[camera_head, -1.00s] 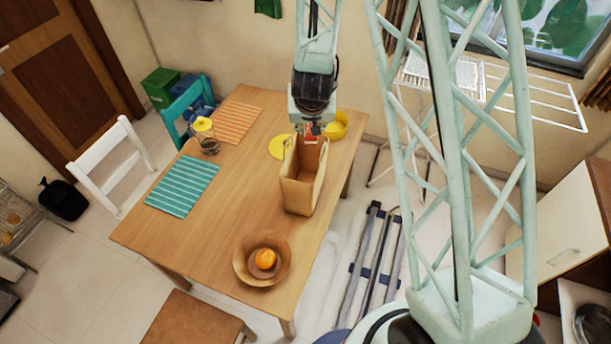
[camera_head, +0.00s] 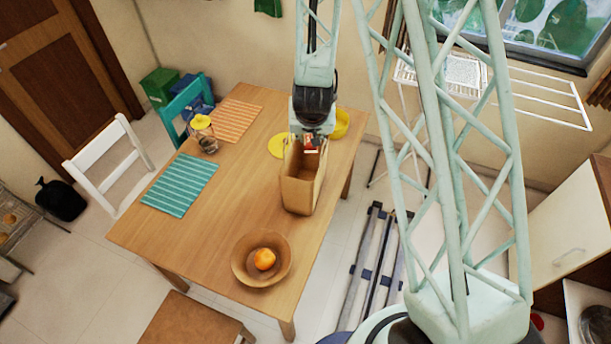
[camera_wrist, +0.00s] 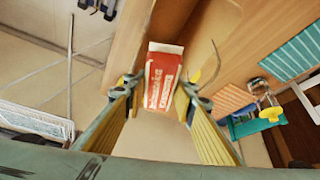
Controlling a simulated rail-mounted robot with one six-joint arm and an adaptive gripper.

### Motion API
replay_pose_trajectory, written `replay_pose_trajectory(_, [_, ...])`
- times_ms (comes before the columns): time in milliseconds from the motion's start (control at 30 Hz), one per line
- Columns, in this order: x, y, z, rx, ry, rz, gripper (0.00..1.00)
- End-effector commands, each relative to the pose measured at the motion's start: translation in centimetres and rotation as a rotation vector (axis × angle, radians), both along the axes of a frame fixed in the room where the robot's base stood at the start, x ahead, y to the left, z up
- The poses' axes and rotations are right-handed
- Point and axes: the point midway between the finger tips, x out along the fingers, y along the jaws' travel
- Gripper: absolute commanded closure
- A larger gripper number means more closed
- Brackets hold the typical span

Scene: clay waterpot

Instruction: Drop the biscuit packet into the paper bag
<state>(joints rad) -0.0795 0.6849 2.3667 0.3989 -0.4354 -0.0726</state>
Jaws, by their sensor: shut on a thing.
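The biscuit packet (camera_wrist: 163,78) is red and white with lettering; in the wrist view it sits between my two fingertips. In the head view it shows as a small red patch (camera_head: 309,143) under my gripper (camera_head: 310,138). My gripper (camera_wrist: 155,92) is shut on the packet. The brown paper bag (camera_head: 298,192) stands upright and open on the table, and the gripper is over the far part of its mouth. In the wrist view the bag's inside (camera_wrist: 125,40) lies beyond the packet. How deep the packet hangs relative to the rim is hard to tell.
The wooden table (camera_head: 215,215) holds a wooden bowl (camera_head: 245,275) with an orange (camera_head: 264,259), a teal striped mat (camera_head: 180,185), an orange mat (camera_head: 235,121), a yellow-lidded jar (camera_head: 202,133), a yellow plate (camera_head: 277,146) and a yellow bowl (camera_head: 341,123). The table's middle is clear.

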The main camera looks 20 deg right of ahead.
Motion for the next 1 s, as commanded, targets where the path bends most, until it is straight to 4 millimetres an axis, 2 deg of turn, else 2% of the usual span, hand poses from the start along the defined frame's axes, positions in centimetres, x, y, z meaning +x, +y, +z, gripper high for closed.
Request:
replay_pose_trajectory(367, [0.02,0.0,-0.12,0.0,-0.001,0.0,0.87])
replay_pose_trajectory(400, [0.02,0.0,-0.12,0.0,-0.001,0.0,0.72])
replay_pose_trajectory(533, [0.02,0.0,-0.12,0.0,0.0,0.0,0.6])
replay_pose_trajectory(1000, [-0.05,0.02,-0.02,0.0,0.0,0.0,0.6])
